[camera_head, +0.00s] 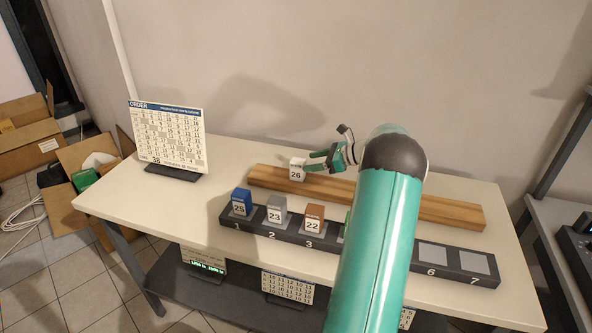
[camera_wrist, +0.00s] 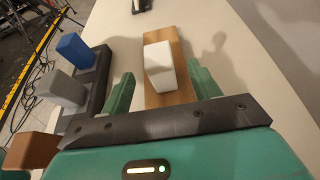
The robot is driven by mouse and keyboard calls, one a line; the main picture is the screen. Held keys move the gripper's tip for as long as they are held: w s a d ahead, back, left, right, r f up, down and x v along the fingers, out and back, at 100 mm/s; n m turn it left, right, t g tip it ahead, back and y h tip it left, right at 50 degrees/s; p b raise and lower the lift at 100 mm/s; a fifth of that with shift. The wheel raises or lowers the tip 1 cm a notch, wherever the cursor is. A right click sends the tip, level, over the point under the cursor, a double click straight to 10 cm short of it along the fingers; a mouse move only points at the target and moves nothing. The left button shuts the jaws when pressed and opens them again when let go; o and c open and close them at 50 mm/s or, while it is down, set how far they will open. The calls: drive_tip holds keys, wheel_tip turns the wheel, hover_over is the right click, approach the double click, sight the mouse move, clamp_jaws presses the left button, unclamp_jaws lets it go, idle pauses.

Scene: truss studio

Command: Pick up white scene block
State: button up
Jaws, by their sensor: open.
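The white scene block (camera_head: 297,170) bears the number 26 and stands upright near the left end of a long wooden beam (camera_head: 440,207). In the wrist view the white block (camera_wrist: 158,66) is ahead of my gripper and roughly between the lines of its two fingers. My gripper (camera_head: 316,161) is open and empty, just right of the block in the head view. Its green fingers (camera_wrist: 158,85) show on both sides of the block's near end in the wrist view. I cannot tell whether either finger touches it.
A dark numbered rack (camera_head: 255,232) in front of the beam holds a blue block (camera_head: 241,202), a grey block (camera_head: 277,211) and a brown block (camera_head: 313,221). Slots 6 and 7 are empty; my arm hides the middle. An order board (camera_head: 168,137) stands at the table's back left.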

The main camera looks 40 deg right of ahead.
sight(303, 161)
drive_tip(key=x, duration=0.6)
drive_tip(key=shift+w+a+r, duration=0.1)
drive_tip(key=shift+r, duration=0.15)
drive_tip(key=c, duration=1.1)
drive_tip(key=shift+r, duration=0.15)
